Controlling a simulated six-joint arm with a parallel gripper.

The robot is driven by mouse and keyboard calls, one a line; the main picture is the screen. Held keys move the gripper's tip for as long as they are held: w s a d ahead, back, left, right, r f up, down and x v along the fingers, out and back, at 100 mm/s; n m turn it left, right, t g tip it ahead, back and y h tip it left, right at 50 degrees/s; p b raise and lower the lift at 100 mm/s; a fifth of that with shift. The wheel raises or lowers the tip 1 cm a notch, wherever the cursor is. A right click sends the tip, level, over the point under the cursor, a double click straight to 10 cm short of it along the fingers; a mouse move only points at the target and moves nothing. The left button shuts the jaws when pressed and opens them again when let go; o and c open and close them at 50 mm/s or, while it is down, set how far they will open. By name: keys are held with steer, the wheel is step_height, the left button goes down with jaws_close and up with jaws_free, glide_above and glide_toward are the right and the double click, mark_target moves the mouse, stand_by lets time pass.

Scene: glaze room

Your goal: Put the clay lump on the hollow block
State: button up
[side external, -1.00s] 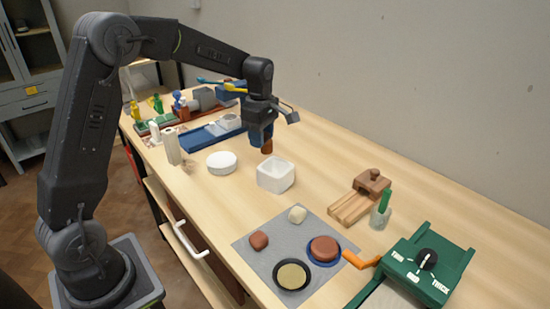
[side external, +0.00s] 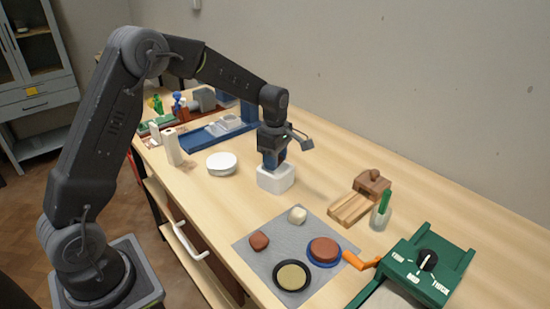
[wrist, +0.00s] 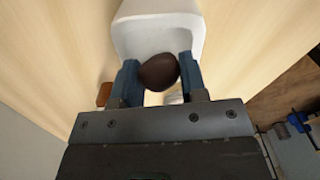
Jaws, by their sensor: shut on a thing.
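The clay lump (wrist: 158,72) is dark brown and rounded, and shows in the wrist view between the two blue fingers of my gripper (wrist: 160,80). My gripper is shut on it. The hollow block (side external: 275,181) is white and box-like, and stands on the table in mid-picture in the side view. My gripper (side external: 271,162) is pointing down at its open top, with the fingertips and the lump hidden there. The block (wrist: 158,30) also shows around the lump in the wrist view. I cannot tell whether the lump touches the block.
A white round dish (side external: 221,163) stands left of the block. A grey mat (side external: 262,268) in front carries a reddish lump (side external: 259,241), a pale lump (side external: 297,215) and two discs. A wooden piece (side external: 352,208) and a green machine (side external: 425,268) are at the right.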

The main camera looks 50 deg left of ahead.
steer(key=o, duration=0.9)
step_height(320, 180, up, 12)
steer(key=s+d+r+m+t, duration=0.2)
steer(key=s+d+r+m, duration=0.2)
steer(key=s+r+m, duration=0.3)
steer(key=s+d+f+m+t, duration=0.1)
steer(key=s+m, duration=0.4)
steer(key=s, duration=0.2)
steer(key=s+d+f+m+t, duration=0.1)
steer(key=s+d+m, duration=0.1)
steer(key=s+m, duration=0.3)
steer(key=s+d+f+m+t, duration=0.1)
steer(key=s+d+m, duration=0.1)
steer(key=s+m, duration=0.3)
steer(key=shift+s+f+t, duration=0.15)
steer(key=shift+s+f, duration=0.05)
steer(key=shift+s, duration=0.7)
steer(key=shift+s+f+t, duration=0.15)
steer(key=shift+s, duration=0.75)
